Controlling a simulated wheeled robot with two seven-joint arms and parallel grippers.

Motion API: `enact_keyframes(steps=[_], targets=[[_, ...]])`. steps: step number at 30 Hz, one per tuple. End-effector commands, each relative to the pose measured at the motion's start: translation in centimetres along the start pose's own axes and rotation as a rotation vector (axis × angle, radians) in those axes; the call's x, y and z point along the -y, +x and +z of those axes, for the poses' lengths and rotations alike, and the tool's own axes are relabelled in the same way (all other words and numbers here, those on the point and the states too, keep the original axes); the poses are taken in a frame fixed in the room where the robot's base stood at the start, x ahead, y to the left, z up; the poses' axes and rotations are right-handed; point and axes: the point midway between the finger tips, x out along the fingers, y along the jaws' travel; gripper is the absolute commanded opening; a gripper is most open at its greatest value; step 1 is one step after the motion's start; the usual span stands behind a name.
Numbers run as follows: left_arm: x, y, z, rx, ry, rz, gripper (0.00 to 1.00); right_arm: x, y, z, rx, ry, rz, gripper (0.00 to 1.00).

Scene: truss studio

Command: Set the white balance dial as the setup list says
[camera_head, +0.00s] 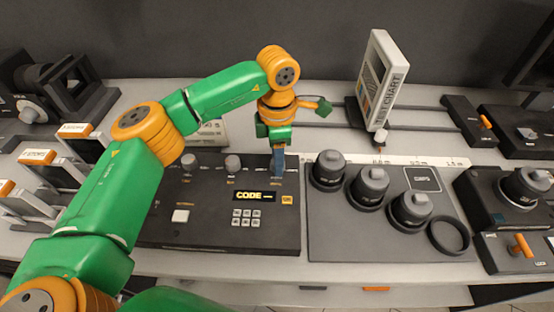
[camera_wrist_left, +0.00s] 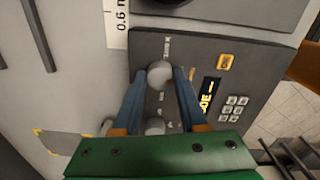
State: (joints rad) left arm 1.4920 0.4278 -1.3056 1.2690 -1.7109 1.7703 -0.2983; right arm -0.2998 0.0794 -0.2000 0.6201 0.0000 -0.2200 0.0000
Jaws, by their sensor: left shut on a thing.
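The dark control panel (camera_head: 215,238) has a row of grey dials along its far edge. My left gripper (camera_head: 277,172) points down at the right-hand dial of that row and hides it in the head view. In the left wrist view that round grey dial (camera_wrist_left: 160,74) sits between my two blue fingertips, which are shut on it. Its small label is too blurred to read. The middle dial (camera_head: 232,163) and the left dial (camera_head: 188,161) stand free to its left. A pale card (camera_head: 212,133) behind the panel is mostly hidden by my arm. My right gripper is not in view.
A display reading CODE (camera_head: 254,196) and a keypad (camera_head: 247,218) are on the panel. Right of it, several lenses (camera_head: 369,186) stand on a grey mat (camera_head: 330,240). An upright chart (camera_head: 381,82) stands behind them. White-framed holders (camera_head: 42,158) stand left.

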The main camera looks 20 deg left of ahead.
Motion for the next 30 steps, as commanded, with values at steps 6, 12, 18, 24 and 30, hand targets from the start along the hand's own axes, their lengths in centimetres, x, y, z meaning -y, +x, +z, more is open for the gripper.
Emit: enact_keyframes(steps=[6,12,18,24,30], targets=[[-0.05,0.04,0.04,0.002,0.200,0.002,0.00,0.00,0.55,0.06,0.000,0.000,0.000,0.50],[-0.01,0.04,0.03,0.001,0.390,0.001,0.00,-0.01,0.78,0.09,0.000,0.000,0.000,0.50],[-0.02,0.00,0.04,0.001,0.580,0.002,0.00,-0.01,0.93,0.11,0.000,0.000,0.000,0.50],[-0.01,-0.01,0.04,0.002,0.770,0.001,0.00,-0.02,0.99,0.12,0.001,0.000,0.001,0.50],[0.02,0.01,0.03,0.001,0.958,0.000,0.00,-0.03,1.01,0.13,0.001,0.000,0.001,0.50]])
